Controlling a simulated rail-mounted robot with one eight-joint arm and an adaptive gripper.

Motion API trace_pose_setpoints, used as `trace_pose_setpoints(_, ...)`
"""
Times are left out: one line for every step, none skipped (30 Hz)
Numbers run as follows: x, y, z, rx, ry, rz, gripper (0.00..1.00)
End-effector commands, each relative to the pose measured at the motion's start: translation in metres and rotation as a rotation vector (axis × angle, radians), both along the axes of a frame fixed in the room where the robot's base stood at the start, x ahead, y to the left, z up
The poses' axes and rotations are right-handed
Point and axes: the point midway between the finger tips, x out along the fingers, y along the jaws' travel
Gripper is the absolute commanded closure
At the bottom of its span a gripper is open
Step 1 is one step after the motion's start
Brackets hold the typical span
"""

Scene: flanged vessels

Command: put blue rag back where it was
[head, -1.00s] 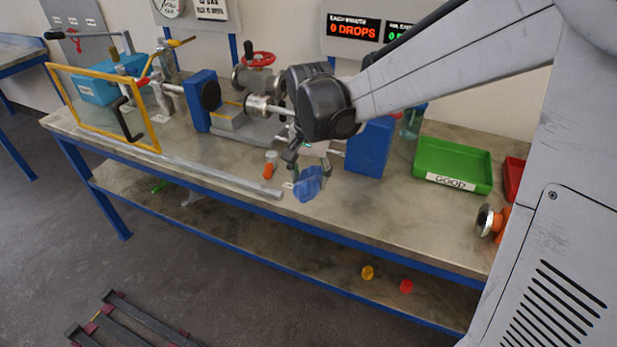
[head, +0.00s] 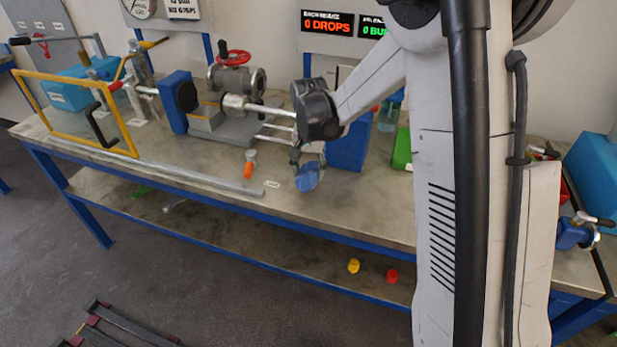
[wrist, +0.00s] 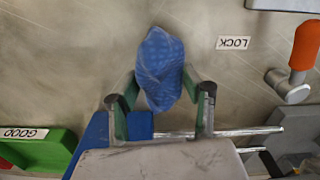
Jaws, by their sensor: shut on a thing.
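The blue rag (head: 307,176) is a crumpled patterned cloth, held at the front part of the workbench (head: 345,206). My gripper (head: 308,160) is above it, fingers pointing down. In the wrist view my gripper (wrist: 162,92) has one finger on each side of the rag (wrist: 160,68) and is shut on it. The rag bulges out beyond the fingertips. I cannot tell whether its underside touches the bench top.
An orange-handled fitting (head: 249,165) stands left of the rag. A blue block (head: 349,147) stands close behind. The green GOOD tray (head: 402,150) is partly hidden by my arm. The bench's front strip is mostly clear.

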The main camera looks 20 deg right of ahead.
Motion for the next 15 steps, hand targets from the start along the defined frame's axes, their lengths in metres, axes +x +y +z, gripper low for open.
trace_pose_setpoints(0.0,0.0,-0.008,0.0,0.0,0.0,0.91)
trace_pose_setpoints(0.001,0.0,-0.013,0.0,0.0,0.0,0.91)
trace_pose_setpoints(0.0,0.0,-0.018,0.0,0.0,0.0,0.91)
trace_pose_setpoints(0.0,0.0,-0.021,0.0,0.0,0.0,0.91)
trace_pose_setpoints(0.0,0.0,-0.023,0.0,0.0,0.0,0.91)
trace_pose_setpoints(0.0,0.0,-0.025,0.0,0.0,0.0,0.91)
trace_pose_setpoints(0.0,0.0,-0.025,0.0,0.0,0.0,0.91)
trace_pose_setpoints(0.0,0.0,-0.025,0.0,0.0,0.0,0.91)
trace_pose_setpoints(0.0,0.0,-0.025,0.0,0.0,0.0,0.91)
trace_pose_setpoints(0.0,0.0,-0.025,0.0,0.0,0.0,0.91)
trace_pose_setpoints(0.0,0.0,-0.025,0.0,0.0,0.0,0.91)
trace_pose_setpoints(0.0,0.0,-0.025,0.0,0.0,0.0,0.91)
trace_pose_setpoints(0.0,0.0,-0.025,0.0,0.0,0.0,0.91)
trace_pose_setpoints(0.0,0.0,-0.026,0.0,0.0,0.0,0.91)
trace_pose_setpoints(0.0,0.0,-0.027,0.0,0.0,0.0,0.91)
